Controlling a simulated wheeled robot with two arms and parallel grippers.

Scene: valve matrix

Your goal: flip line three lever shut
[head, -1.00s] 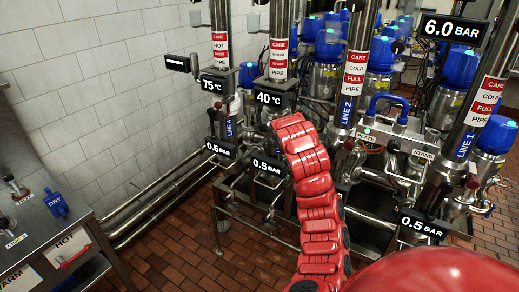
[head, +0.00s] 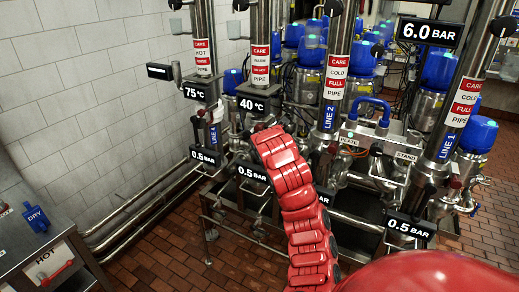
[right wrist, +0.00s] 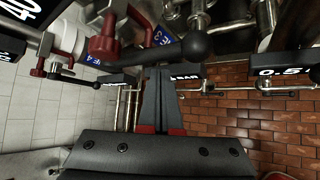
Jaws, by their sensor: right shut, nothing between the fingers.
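Line three is probably the pipe (head: 261,55) above the 40 °C sign in the head view; my red right arm hides its lower part. In the right wrist view a blue label ending in 3 (right wrist: 163,37) shows. A black lever with a ball end (right wrist: 165,52) lies nearly level across that view, close to my right gripper (right wrist: 158,72). It runs from near a red fitting (right wrist: 104,46); I cannot tell which line it belongs to. My right gripper is shut and empty, its tips just below the lever in the picture; contact is unclear. My left gripper is out of view.
Pipes for line 2 (head: 335,70) and line 4 (head: 203,50) flank this pipe. Pressure signs, such as the 0.5 BAR sign (head: 410,228), jut out at lever height. A cart (head: 50,255) stands at lower left. Brick floor (head: 165,255) is open before the rack.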

